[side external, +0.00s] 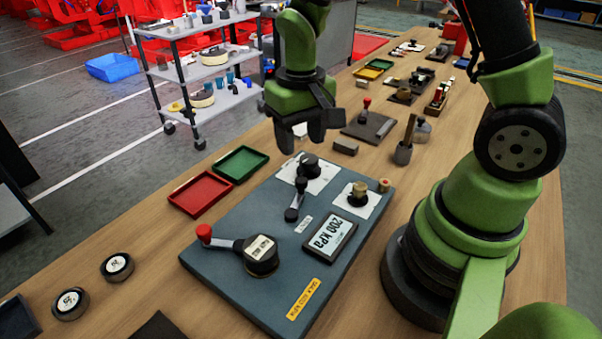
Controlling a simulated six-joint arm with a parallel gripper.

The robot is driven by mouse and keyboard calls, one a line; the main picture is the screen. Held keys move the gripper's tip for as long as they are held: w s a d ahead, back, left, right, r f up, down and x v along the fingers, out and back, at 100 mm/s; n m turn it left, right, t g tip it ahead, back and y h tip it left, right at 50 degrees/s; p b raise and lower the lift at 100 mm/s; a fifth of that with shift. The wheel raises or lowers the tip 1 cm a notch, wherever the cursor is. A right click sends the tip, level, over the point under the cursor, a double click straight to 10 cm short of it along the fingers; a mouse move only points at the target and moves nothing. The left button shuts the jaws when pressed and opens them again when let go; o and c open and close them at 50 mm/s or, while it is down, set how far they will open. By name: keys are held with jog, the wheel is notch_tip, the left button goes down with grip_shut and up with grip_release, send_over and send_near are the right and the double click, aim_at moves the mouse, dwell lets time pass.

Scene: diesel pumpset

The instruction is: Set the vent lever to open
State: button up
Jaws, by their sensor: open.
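A blue-grey panel (222,290) lies on the wooden bench. It carries a black lever (299,187) on a white plate, with its dark knob toward the viewer and a small label beside that knob. A second lever with a red knob (205,232) extends left from a round black hub (261,254). The small labels are too small to read, so I cannot tell which is the vent lever. My gripper (302,138) is open and empty, pointing down above the far end of the panel, near the black lever's pivot end. It appears apart from the panel.
A display (329,235) reading 200 kPa and a brass-topped knob (359,191) sit on the panel's right. Red (201,193) and green (240,163) trays lie left. Another red-knobbed lever (367,104) stands behind on a dark plate. Two round weights (117,267) lie front left.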

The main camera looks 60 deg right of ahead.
aim_at(301, 179)
notch_tip(301, 179, down, 8)
jog(key=shift+f, duration=0.15)
dwell(0.3)
jog(key=c, duration=0.9)
